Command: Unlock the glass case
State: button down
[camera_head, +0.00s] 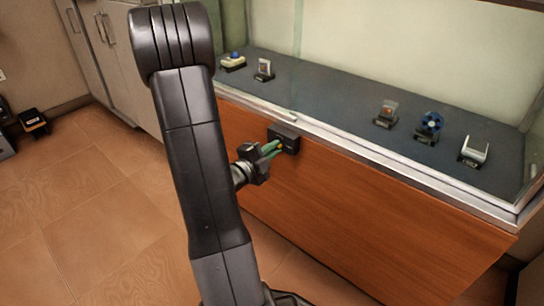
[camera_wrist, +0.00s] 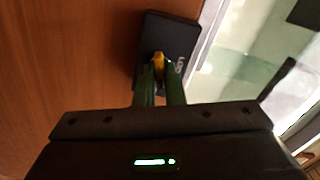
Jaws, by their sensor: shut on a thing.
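The glass case (camera_head: 370,152) has a metal-edged top over a wooden front panel. A small black lock box (camera_head: 288,134) is mounted on the front near the top edge; it also shows in the wrist view (camera_wrist: 179,35). My gripper (camera_head: 272,150) is at the lock box, its green fingers shut on a small yellow key. In the wrist view the yellow key (camera_wrist: 158,60) shows between the fingertips, against the face of the box. The fingers hide part of the key, and I cannot tell how deep it sits or whether it is turned.
Several small exhibits stand inside the case, among them a blue fan (camera_head: 430,124) and a white bracket-like piece (camera_head: 474,151). Grey cabinets (camera_head: 112,60) stand at the back left. A small black object (camera_head: 34,123) is on the floor at left.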

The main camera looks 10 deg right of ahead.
jog(key=shift+f+m, duration=0.1)
jog(key=shift+m, duration=1.8)
jog(key=c, duration=1.5)
grip_release()
jog(key=shift+s, duration=0.1)
jog(key=p+v, duration=0.2)
jog(key=v, duration=1.1)
jog(key=shift+s+a, duration=0.2)
jog(key=shift+a, duration=0.05)
